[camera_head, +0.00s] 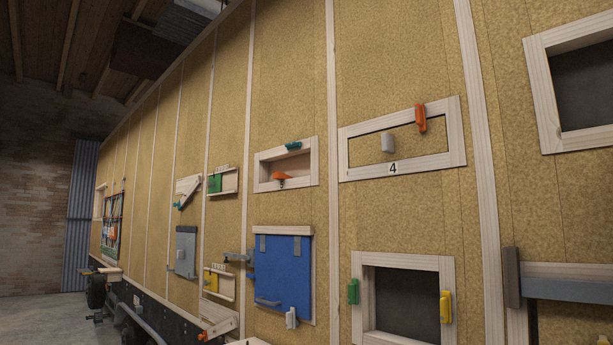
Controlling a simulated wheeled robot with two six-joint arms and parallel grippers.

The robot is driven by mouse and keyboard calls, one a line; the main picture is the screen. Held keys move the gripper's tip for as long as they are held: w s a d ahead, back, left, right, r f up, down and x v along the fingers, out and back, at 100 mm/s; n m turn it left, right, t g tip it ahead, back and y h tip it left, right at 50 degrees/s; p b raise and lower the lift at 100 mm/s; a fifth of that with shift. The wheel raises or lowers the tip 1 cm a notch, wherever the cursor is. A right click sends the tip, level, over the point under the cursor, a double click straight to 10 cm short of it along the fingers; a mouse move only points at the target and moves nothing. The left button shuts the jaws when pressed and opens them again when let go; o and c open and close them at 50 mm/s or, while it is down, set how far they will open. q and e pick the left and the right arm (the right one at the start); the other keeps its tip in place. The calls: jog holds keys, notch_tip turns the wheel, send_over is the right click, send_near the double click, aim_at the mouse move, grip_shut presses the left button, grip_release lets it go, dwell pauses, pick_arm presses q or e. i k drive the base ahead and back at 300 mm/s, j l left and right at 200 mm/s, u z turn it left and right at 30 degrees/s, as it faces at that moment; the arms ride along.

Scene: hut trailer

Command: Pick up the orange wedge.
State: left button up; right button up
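Several orange pieces are in view, and I cannot tell for sure which is the wedge. One orange piece (421,117) is upright on the top right of a pale wooden frame marked 4 (455,160). A second orange piece (279,177) is at the lower edge of a smaller framed recess (262,158) to the left. A small orange piece (204,334) lies low on a pale ledge (222,326), near the bottom edge. Neither of my grippers is in view.
The tan trailer wall holds a blue panel (283,274), a dark framed opening (403,303) with a green piece (353,291) and a yellow piece (445,306), and a grey shelf (570,289). A wheel (96,291) shows below. Concrete floor (35,320) is clear at left.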

aim_at(277, 175)
jog(key=i+j+u, duration=0.1)
jog(key=i+j, duration=0.5)
jog(key=i+j+z, duration=0.2)
jog(key=i+j, duration=0.3)
jog(key=j, duration=0.15)
